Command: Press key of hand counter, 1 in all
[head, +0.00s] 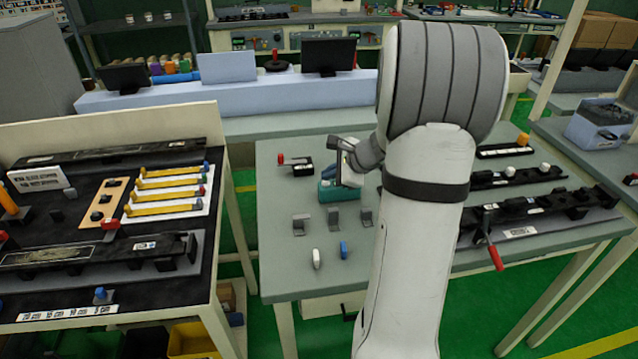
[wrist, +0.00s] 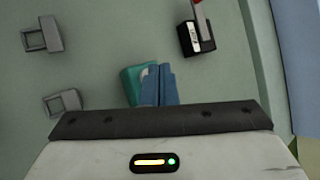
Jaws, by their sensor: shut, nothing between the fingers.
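The teal hand counter (head: 328,192) sits on the grey-green middle table, partly hidden behind my gripper. In the wrist view the teal counter (wrist: 132,82) shows at the left of the fingers, with a pale round part at its top edge. My gripper (wrist: 158,70) has its blue fingers shut together, with nothing between them. The fingertips are over the right part of the counter, close to the pale part. I cannot tell whether they touch it. In the head view my gripper (head: 352,182) is at the counter, largely covered by my wrist.
A black block with a red knob (head: 300,168) stands behind the counter to the left; it also shows in the wrist view (wrist: 190,38). Several grey clips (head: 300,226) stand in front. A white piece (head: 316,258) and a blue piece (head: 343,249) are nearer the front edge.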

